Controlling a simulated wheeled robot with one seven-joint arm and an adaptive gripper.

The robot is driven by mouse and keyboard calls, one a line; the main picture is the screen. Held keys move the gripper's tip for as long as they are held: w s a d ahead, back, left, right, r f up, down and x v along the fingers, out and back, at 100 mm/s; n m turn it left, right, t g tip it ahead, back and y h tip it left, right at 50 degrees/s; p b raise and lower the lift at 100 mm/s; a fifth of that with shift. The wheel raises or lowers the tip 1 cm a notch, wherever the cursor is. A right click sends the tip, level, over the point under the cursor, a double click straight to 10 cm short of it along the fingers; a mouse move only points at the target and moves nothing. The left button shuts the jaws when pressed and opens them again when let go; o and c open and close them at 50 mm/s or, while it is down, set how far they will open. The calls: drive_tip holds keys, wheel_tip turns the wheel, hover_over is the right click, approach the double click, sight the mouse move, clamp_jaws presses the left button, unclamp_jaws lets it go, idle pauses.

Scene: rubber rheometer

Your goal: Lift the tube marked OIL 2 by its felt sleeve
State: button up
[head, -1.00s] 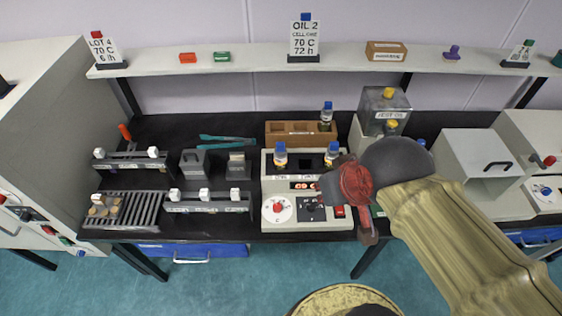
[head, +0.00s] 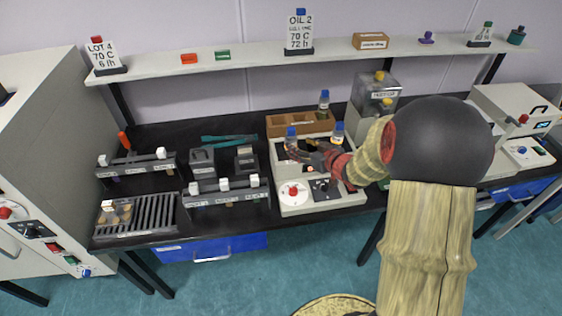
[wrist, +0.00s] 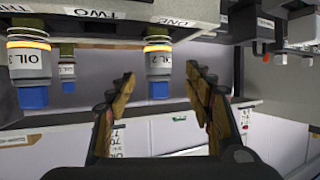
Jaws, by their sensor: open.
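The tube marked OIL 2 (wrist: 158,76) has a blue cap, a pale labelled body and an orange band. It hangs upside down in the wrist view, under the position marked ONE. It appears to be the left blue-capped tube (head: 291,137) in the white heating block (head: 296,203). My gripper (wrist: 164,84) is open and empty. In the wrist picture OIL 2 lies between the fingertips, nearer the left one; I cannot tell if they reach around it. In the head view my gripper (head: 300,148) is at that tube. Which part is felt is unclear.
The OIL 3 tube (wrist: 28,72) is beside it, seen as the right tube (head: 338,132) in the head view. Another blue-capped tube (head: 324,103) stands in the wooden rack (head: 285,125) behind. Black racks (head: 228,195) stand left.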

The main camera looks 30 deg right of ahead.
sight(294, 142)
drive_tip(key=shift+w+a+f, duration=0.1)
drive_tip(key=shift+a+f, duration=0.1)
drive_tip(key=shift+f, duration=0.1)
drive_tip(key=shift+w+a+f, duration=0.1)
drive_tip(key=shift+w+f, duration=0.05)
drive_tip(key=shift+w, duration=0.15)
drive_tip(key=b+x, duration=0.1)
drive_tip(key=x, duration=0.1)
drive_tip(key=b+x, duration=0.1)
drive_tip(key=x, duration=0.1)
drive_tip(key=b+x, duration=0.1)
drive_tip(key=x, duration=0.2)
drive_tip(key=shift+w+d+r, duration=0.1)
drive_tip(key=shift+d+r, duration=0.2)
drive_tip(key=shift+d, duration=0.1)
drive_tip(key=shift+c, duration=1.1)
drive_tip(key=c, duration=1.1)
clamp_jaws()
